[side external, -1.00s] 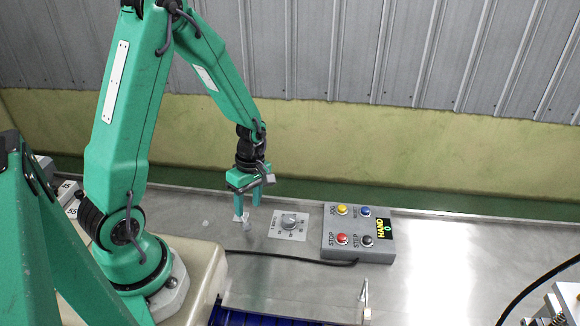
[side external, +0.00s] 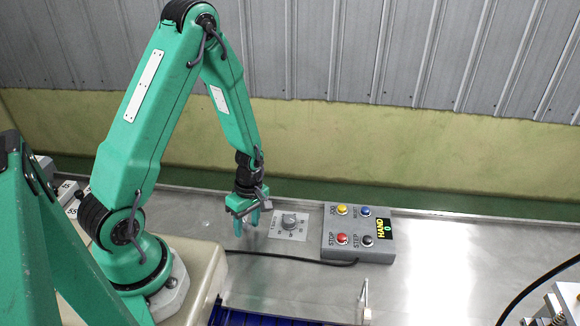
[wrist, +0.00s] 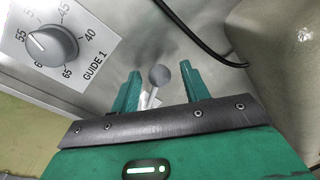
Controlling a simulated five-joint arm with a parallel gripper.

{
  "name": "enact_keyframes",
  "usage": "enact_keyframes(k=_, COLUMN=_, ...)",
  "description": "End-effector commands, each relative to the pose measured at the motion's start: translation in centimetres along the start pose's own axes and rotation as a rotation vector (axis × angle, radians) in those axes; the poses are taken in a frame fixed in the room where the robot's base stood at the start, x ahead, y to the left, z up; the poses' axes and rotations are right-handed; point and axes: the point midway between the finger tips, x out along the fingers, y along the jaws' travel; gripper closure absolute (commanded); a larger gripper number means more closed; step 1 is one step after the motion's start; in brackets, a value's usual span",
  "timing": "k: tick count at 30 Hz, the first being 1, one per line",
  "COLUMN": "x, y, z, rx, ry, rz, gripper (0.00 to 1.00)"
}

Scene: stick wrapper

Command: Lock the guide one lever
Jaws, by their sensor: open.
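The guide one lever (wrist: 159,76) has a round grey ball knob on a thin light shaft. In the wrist view it stands between the two green fingers of my gripper (wrist: 160,84), with a gap showing on each side. My gripper is open. In the side view my gripper (side external: 248,224) points down close to the metal table, and its fingers largely hide the lever. The grey guide 1 dial (side external: 289,221) is on a white plate right of my gripper; it also shows in the wrist view (wrist: 52,45), beside numbers. The lever's base is hard to see.
A grey control box (side external: 357,236) with several coloured buttons and a HAND display stands right of the dial. A black cable (side external: 300,259) runs from it along the table. A blue belt (side external: 260,319) lies at the front. The table's right part is mostly clear.

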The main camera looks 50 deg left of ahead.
Motion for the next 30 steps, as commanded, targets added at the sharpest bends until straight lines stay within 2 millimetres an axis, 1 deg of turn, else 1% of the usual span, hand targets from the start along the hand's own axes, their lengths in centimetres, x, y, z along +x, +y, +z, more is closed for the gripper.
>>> enact_keyframes(k=5, x=0.0, y=0.0, z=0.0, rx=0.0, ry=0.0, rz=0.0, gripper=0.54)
enact_keyframes(k=6, x=0.0, y=0.0, z=0.0, rx=0.0, ry=0.0, rz=0.0, gripper=0.58)
enact_keyframes(k=8, x=0.0, y=0.0, z=0.0, rx=0.0, ry=0.0, rz=0.0, gripper=0.7)
enact_keyframes(k=9, x=0.0, y=0.0, z=0.0, rx=0.0, ry=0.0, rz=0.0, gripper=0.78)
enact_keyframes(k=11, x=0.0, y=0.0, z=0.0, rx=0.0, ry=0.0, rz=0.0, gripper=0.9)
enact_keyframes(k=12, x=0.0, y=0.0, z=0.0, rx=0.0, ry=0.0, rz=0.001, gripper=0.97)
enact_keyframes(k=13, x=0.0, y=0.0, z=0.0, rx=0.0, ry=0.0, rz=0.001, gripper=1.0)
enact_keyframes(k=22, x=-0.1, y=0.3, z=0.1, rx=-0.028, ry=0.001, rz=0.001, gripper=1.0)
enact_keyframes(k=30, x=-0.2, y=1.4, z=0.5, rx=-0.176, ry=0.003, rz=0.006, gripper=1.0)
